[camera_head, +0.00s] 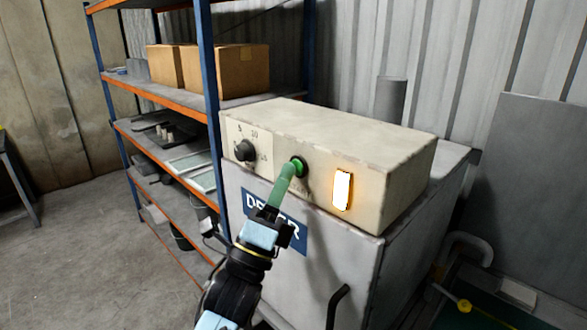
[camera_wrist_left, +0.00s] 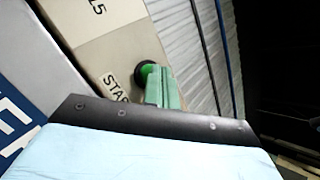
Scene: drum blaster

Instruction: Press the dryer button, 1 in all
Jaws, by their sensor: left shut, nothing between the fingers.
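The dryer (camera_head: 235,190) is a grey cabinet with a blue "DRYER" label, partly hidden by my left arm. A cream control box (camera_head: 330,138) sits on top of it. The green round start button (camera_head: 302,165) is on the box's front, between a black dial (camera_head: 245,150) and a lit white-orange lamp (camera_head: 342,189). My left gripper (camera_head: 293,172) is shut and empty, its green fingertips at the button. In the left wrist view the fingertips overlap the edge of the green button (camera_wrist_left: 147,72) in its black ring; whether it is pushed in cannot be told. The right gripper is out of view.
A blue and orange shelf rack (camera_head: 208,100) with cardboard boxes (camera_head: 225,70) stands left of the dryer. A dark handle (camera_head: 338,305) sticks out from the dryer's front. Open concrete floor (camera_head: 90,245) lies at the left.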

